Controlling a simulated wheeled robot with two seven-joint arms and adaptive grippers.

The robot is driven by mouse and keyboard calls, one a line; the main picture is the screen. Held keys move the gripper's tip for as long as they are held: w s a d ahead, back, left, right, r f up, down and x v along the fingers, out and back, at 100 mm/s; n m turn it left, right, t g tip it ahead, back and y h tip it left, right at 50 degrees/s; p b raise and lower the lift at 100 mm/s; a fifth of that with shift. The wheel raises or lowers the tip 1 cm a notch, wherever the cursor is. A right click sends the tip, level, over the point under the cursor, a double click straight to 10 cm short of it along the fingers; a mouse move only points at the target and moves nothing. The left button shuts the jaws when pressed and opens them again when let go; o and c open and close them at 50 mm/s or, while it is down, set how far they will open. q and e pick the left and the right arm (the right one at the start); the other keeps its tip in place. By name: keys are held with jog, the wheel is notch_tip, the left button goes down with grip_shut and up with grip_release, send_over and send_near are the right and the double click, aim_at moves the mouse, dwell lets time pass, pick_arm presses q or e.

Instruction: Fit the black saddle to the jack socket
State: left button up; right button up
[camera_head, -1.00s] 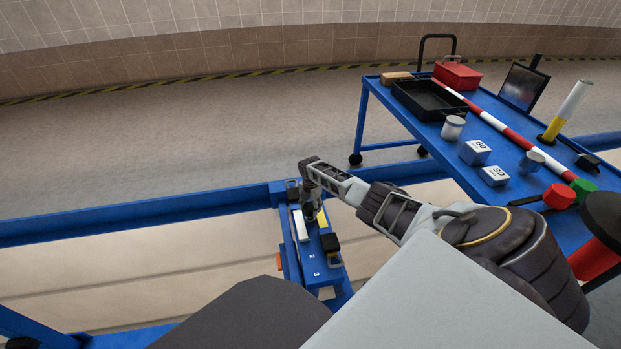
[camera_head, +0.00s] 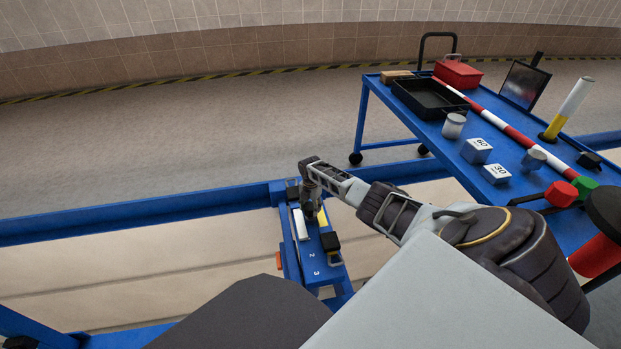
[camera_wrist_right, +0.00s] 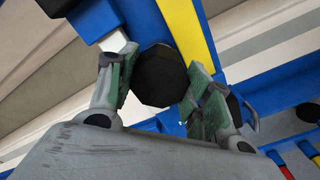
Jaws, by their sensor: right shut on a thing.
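My right gripper (camera_head: 312,207) points down over the blue jack (camera_head: 306,262), near its far end. In the right wrist view the gripper (camera_wrist_right: 160,88) has its green-padded fingers on either side of the black saddle (camera_wrist_right: 160,75), a round-looking, many-sided piece, and is shut on it. In the head view the saddle is hidden by the gripper. The jack socket cannot be made out; whether the saddle touches the jack beneath cannot be told. My left gripper is not in view.
The jack carries a white strip (camera_head: 300,224), a yellow strip (camera_head: 323,218) and a black block (camera_head: 330,242). A black block (camera_head: 292,188) stands at the rail beyond the gripper. The blue trolley (camera_head: 400,110) at right holds a black tray (camera_head: 429,96), numbered blocks (camera_head: 476,150) and a red box (camera_head: 458,73).

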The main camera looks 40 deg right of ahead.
aim_at(311, 206)
jog(key=shift+f+b, duration=0.5)
jog(key=shift+f+b, duration=0.4)
jog(key=shift+f, duration=0.4)
dwell(0.5)
jog(key=o, duration=1.1)
jog(key=shift+r, duration=5.95)
jog(key=shift+s, duration=0.1)
